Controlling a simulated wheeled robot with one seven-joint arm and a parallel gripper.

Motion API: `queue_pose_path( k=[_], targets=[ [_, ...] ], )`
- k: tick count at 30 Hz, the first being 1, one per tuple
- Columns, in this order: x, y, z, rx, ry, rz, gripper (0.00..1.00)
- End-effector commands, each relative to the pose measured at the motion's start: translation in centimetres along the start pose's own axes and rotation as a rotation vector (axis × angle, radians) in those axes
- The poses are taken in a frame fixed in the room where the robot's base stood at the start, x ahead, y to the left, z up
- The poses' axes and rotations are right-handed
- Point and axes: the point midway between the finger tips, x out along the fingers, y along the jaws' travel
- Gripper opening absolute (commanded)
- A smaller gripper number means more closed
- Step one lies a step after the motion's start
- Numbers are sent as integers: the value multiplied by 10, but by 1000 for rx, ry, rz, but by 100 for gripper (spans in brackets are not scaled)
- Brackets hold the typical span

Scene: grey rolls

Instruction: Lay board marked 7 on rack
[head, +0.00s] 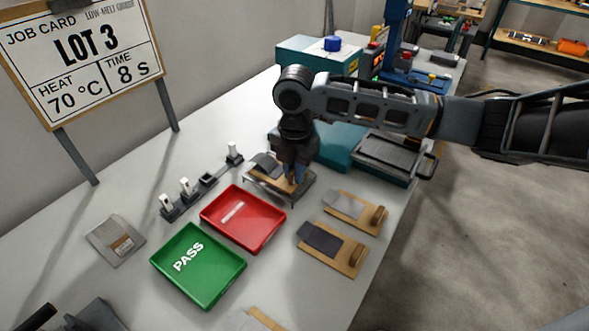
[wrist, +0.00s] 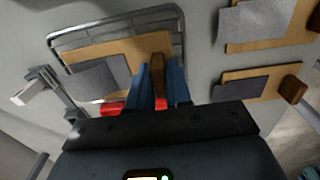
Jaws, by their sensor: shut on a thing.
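My gripper (head: 294,180) points down and is shut on the wooden handle (wrist: 157,74) of a tan board with a grey sheet on it. This board (head: 268,181) lies level within the outline of the wire rack (head: 303,196); I cannot tell whether it touches the wires. In the wrist view the board (wrist: 128,52) and its grey sheet (wrist: 100,80) show inside the rack's rim (wrist: 110,20). The blue fingers stand either side of the handle. No number can be read on the board.
Two similar boards (head: 352,212) (head: 345,256) lie right of the rack. A red tray (head: 262,237) and green PASS tray (head: 205,295) lie in front. Upright clips (head: 186,188) stand left. A teal machine (head: 338,150) with a grey plate (head: 390,153) is behind.

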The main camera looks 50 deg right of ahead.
Motion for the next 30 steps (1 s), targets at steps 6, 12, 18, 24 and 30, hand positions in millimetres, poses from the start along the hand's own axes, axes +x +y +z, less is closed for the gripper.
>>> queue_pose_path(
  k=[6, 12, 18, 24, 30],
  targets=[
    [2, 0, 0, 0, 0, 0, 25],
    [2, 0, 0, 0, 0, 0, 44],
    [2, 0, 0, 0, 0, 0, 44],
    [-9, 1, 0, 0, -1, 1, 44],
    [-46, 1, 0, -2, -2, 3, 44]
  ],
)
